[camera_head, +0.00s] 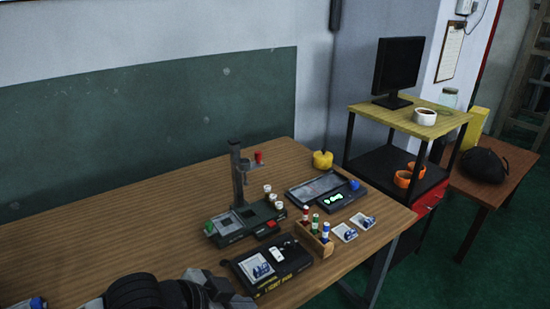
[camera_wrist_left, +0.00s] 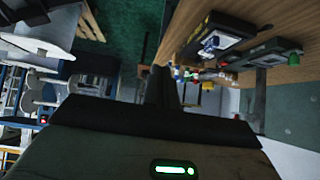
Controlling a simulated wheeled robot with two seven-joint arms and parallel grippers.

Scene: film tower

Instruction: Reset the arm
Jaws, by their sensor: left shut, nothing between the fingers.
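My left arm comes in at the bottom left of the head view, with its dark gripper (camera_head: 232,297) low at the table's front, beside the black light pad box (camera_head: 285,272). In the left wrist view the gripper's two fingers (camera_wrist_left: 161,84) are together, with nothing between them. The light pad with a blue-white card on it also shows in the wrist view (camera_wrist_left: 222,38). The tower stand (camera_head: 240,180) rises upright from its dark base, with a red piece on its side arm. My right gripper is in neither view.
The wooden table (camera_head: 110,235) holds a small bottle rack (camera_head: 314,240), two loose cards (camera_head: 345,232), a dark tray device (camera_head: 325,190) and a yellow round item (camera_head: 322,161). A shelf cart (camera_head: 400,118) with a monitor stands right. The table's left middle is clear.

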